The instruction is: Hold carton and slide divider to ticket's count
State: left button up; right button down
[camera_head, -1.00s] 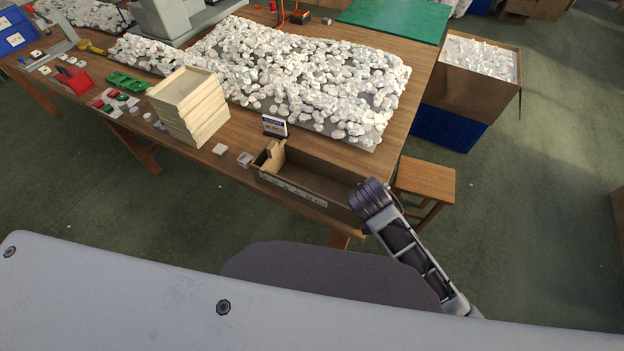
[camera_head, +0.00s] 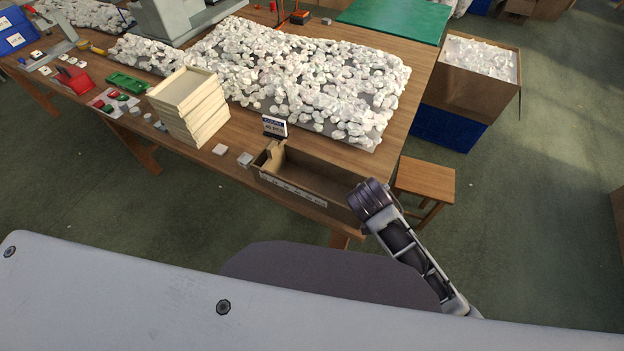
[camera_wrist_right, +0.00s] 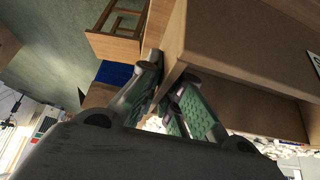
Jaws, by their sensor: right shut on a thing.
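The open brown carton (camera_head: 335,188) lies along the table's front edge, with a marked strip (camera_head: 291,189) on its front wall. A light divider (camera_head: 274,158) stands inside near its left end. The ticket (camera_head: 275,126) stands upright on the table just behind that end. My right arm reaches the carton's right end in the head view. In the right wrist view, my right gripper (camera_wrist_right: 165,98) has its green-padded fingers on either side of the carton's wall (camera_wrist_right: 182,45) and is shut on it. My left gripper is not in view.
A stack of cream trays (camera_head: 192,112) stands left of the carton. Small white pieces cover a large grey mat (camera_head: 381,112) behind it. A wooden stool (camera_head: 427,179) stands to the right. Two small blocks (camera_head: 245,159) lie left of the carton.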

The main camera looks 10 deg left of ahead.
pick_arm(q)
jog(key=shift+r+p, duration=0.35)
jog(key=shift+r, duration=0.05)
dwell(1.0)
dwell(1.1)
